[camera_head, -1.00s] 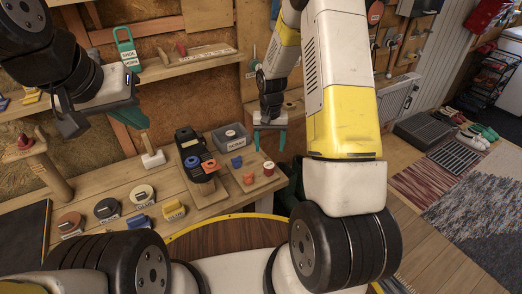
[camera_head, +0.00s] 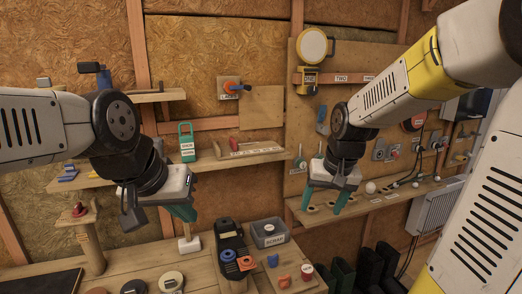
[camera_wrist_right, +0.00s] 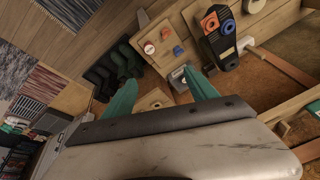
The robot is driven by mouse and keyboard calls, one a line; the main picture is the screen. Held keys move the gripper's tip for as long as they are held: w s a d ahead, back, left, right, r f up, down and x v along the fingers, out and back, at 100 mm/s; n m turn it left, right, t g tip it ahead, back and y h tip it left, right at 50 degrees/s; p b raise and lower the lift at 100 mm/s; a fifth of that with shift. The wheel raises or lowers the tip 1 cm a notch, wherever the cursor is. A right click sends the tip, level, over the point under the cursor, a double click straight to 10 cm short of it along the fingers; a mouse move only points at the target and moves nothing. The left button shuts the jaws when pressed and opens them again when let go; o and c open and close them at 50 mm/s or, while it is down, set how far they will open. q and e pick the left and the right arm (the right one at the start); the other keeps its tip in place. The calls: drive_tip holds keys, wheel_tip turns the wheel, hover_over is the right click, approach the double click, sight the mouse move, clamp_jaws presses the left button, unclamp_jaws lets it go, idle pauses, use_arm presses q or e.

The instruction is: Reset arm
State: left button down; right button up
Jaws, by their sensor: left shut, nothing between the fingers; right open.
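My left gripper (camera_head: 182,212) hangs above the workbench at the left of the head view, with its green fingers together and nothing held. My right gripper (camera_head: 324,207) is in front of the shelf with holes, its two green fingers apart and empty. In the right wrist view its open fingers (camera_wrist_right: 160,92) show with nothing between them. The task names no object.
The workbench (camera_head: 140,262) holds a black holder with rings (camera_head: 230,245), a grey scrap bin (camera_head: 268,232) and several small blocks. A shelf (camera_head: 375,199) runs behind my right gripper. Black boots (camera_head: 370,266) stand below at right.

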drive_tip(key=s+r+t, duration=0.1)
drive_tip(key=s+r, duration=0.2)
drive_tip(key=s, duration=0.3)
drive_tip(key=s+a+r+n+t+y, duration=0.1)
drive_tip(key=s+r, duration=0.3)
drive_tip(key=s, duration=0.3)
drive_tip(key=shift+s+a+t, duration=0.2)
drive_tip(key=shift+s+t, duration=0.1)
drive_tip(key=shift+t, duration=0.1)
drive_tip(key=shift+w, duration=0.1)
drive_tip(key=shift+c, duration=0.4)
